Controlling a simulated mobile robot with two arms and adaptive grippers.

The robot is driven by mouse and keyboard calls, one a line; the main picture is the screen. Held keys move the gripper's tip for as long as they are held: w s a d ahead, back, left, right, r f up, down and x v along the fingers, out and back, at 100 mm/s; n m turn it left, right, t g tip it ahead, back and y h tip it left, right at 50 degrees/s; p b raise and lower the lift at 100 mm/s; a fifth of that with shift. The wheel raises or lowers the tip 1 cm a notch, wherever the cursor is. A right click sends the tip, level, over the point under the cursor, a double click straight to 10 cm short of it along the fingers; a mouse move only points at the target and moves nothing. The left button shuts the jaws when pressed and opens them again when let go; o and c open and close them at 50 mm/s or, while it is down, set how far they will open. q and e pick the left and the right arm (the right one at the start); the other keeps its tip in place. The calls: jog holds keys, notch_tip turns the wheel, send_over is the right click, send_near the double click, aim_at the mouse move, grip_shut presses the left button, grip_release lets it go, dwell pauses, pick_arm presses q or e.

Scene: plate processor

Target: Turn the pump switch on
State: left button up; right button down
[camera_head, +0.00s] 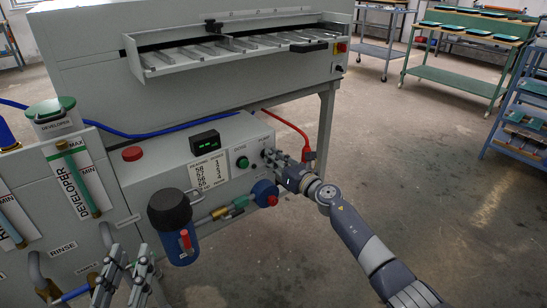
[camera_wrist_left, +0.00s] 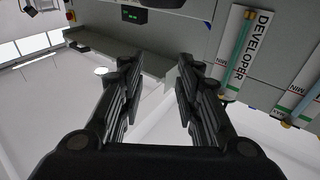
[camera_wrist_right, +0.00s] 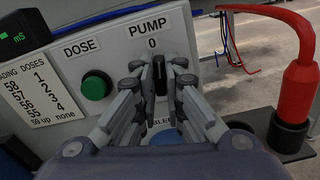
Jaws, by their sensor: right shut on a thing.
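The pump switch (camera_wrist_right: 160,78) is a small black knob under the "PUMP 0" label on the sloped grey control panel (camera_wrist_right: 115,52). My right gripper (camera_wrist_right: 161,85) is shut on the knob, one finger on each side. In the head view my right gripper (camera_head: 272,158) reaches the panel's right end from the right and hides most of the knob. My left gripper (camera_head: 125,272) is at the lower left in the head view, away from the panel. The left wrist view shows its fingers (camera_wrist_left: 158,88) apart with nothing between them.
A green DOSE button (camera_wrist_right: 97,86) is left of the switch, near a dose table (camera_wrist_right: 37,88). Below the panel are a blue filter housing (camera_head: 180,240) and a blue valve (camera_head: 264,192).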

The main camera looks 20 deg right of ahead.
pick_arm(q)
notch_tip(320, 180, down, 8)
jog(key=s+a+g+y+p, duration=0.1)
jog(key=a+g+y+p, duration=0.1)
jog(key=g, duration=0.3)
jog(key=s+a+f+g+y+p, duration=0.1)
jog(key=s+a+f+g+p, duration=0.1)
jog(key=s+f+g, duration=0.3)
jog(key=s+a+f+g+y+p, duration=0.1)
jog(key=s+a+f+g, duration=0.2)
jog(key=s, duration=0.8)
notch_tip(320, 180, down, 4)
jog(key=shift+s+a+r+n+g+y+p, duration=0.15)
jog(key=shift+s+a+n+g+y+p, duration=0.2)
jog(key=shift+g, duration=0.85)
pick_arm(e)
jog(key=m, duration=1.6)
jog(key=shift+w+d+f, duration=0.1)
jog(key=shift+d+f, duration=0.15)
jog(key=shift+f, duration=0.05)
pick_arm(q)
jog(key=shift+d, duration=0.1)
pick_arm(e)
jog(key=c, duration=1.7)
grip_release()
jog(key=v, duration=1.2)
